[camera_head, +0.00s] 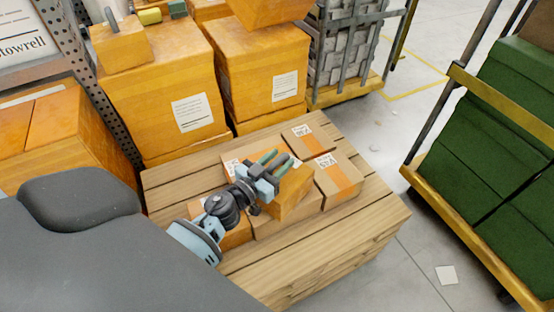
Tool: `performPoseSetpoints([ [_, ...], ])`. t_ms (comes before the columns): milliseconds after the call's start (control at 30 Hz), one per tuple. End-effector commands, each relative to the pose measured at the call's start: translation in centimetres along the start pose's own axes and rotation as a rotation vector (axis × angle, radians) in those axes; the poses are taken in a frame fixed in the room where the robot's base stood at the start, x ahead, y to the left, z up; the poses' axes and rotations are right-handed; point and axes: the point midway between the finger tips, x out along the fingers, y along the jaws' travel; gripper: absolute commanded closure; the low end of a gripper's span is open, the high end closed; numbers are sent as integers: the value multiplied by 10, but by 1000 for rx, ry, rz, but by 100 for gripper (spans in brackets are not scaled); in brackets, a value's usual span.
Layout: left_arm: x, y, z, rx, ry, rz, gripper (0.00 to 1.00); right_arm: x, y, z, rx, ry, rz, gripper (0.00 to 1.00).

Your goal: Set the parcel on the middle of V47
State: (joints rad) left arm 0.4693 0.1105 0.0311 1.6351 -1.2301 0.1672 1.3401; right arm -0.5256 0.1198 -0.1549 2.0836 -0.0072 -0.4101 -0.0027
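An orange-brown parcel (294,194) is at the middle of a wooden pallet-like platform (330,245), beside and partly behind my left gripper (276,160). It looks tilted against the cartons around it. The gripper's two green-tipped fingers are a little apart at the parcel's upper left edge. Whether they grip it cannot be told. Flat cartons lie around it: one with an orange tape band (338,178) to the right, a smaller one (301,138) at the back, and another (236,232) partly hidden by my arm. No label reading V47 is legible. My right gripper is not in view.
Large orange cartons (165,80) and (262,75) stand close behind the platform. A grey-barred cage trolley (345,50) is at the back. A yellow-framed cart with green boxes (510,125) stands right. The platform's front right boards are bare; grey floor (390,135) lies between.

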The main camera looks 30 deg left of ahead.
Motion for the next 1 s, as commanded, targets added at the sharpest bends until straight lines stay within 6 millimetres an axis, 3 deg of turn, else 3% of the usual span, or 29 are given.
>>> performPoseSetpoints([
  [167, -4, 0, -3, -1, -2, 0, 60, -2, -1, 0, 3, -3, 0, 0],
  [700, -99, 0, -2, 0, -3, -1, 60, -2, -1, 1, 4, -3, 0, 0],
  [1000, -120, 0, -3, -1, 0, -1, 60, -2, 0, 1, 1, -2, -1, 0],
])
